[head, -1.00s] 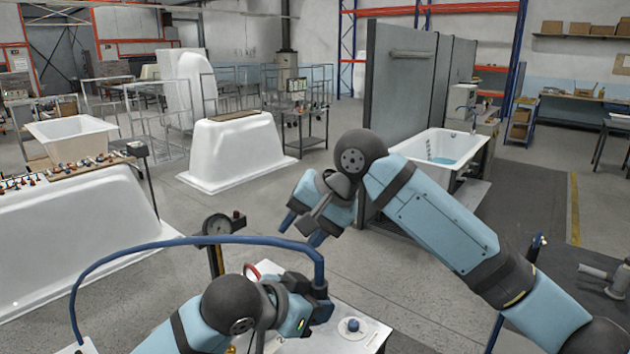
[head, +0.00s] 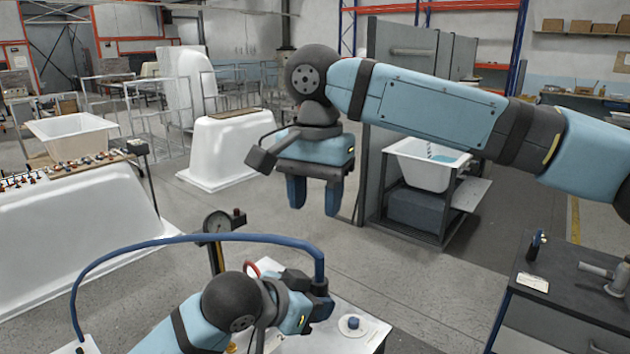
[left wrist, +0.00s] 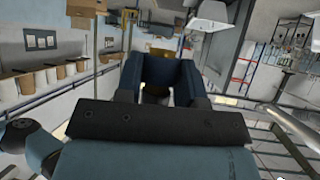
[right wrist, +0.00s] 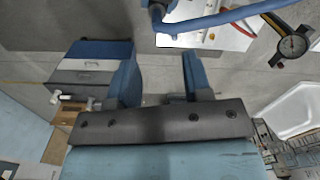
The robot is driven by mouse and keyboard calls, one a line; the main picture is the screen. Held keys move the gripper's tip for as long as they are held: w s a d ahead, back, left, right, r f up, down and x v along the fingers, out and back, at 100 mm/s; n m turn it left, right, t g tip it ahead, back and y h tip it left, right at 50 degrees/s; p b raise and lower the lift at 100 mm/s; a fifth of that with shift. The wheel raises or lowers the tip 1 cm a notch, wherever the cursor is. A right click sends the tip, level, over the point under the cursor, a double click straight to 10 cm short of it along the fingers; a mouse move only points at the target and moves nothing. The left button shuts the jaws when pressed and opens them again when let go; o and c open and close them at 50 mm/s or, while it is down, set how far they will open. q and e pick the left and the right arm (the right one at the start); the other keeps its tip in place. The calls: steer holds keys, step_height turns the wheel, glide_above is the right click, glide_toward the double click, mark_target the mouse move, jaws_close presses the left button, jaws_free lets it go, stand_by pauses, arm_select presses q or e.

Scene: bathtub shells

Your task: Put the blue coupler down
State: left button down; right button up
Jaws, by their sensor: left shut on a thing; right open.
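The blue coupler (head: 319,284) is at the right end of a blue hose (head: 200,239) that arches over the white-topped bench (head: 345,342). My left gripper (head: 312,302) is shut on the coupler and holds it above the bench, left of a round white fitting with a blue top (head: 352,323). The fingers hide part of the coupler. In the left wrist view the fingers (left wrist: 166,80) are close together, and the coupler is hard to make out. My right gripper (head: 313,205) is open, empty and pointing down, above and apart from the hose. Its spread fingers also show in the right wrist view (right wrist: 158,82).
A dial gauge (head: 218,223) stands on a post behind the hose. A dark bench (head: 560,312) at the right holds a metal fitting (head: 603,272) and a small blue-topped piece. White tub shells (head: 235,150) stand farther back. Open floor lies between.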

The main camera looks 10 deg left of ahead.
mark_target(316, 255)
step_height(316, 255, down, 9)
steer(key=shift+f, duration=0.2)
stand_by(0.3)
jaws_close()
arm_select(q)
steer(key=c, duration=0.7)
jaws_free()
steer(key=shift+o, duration=0.2)
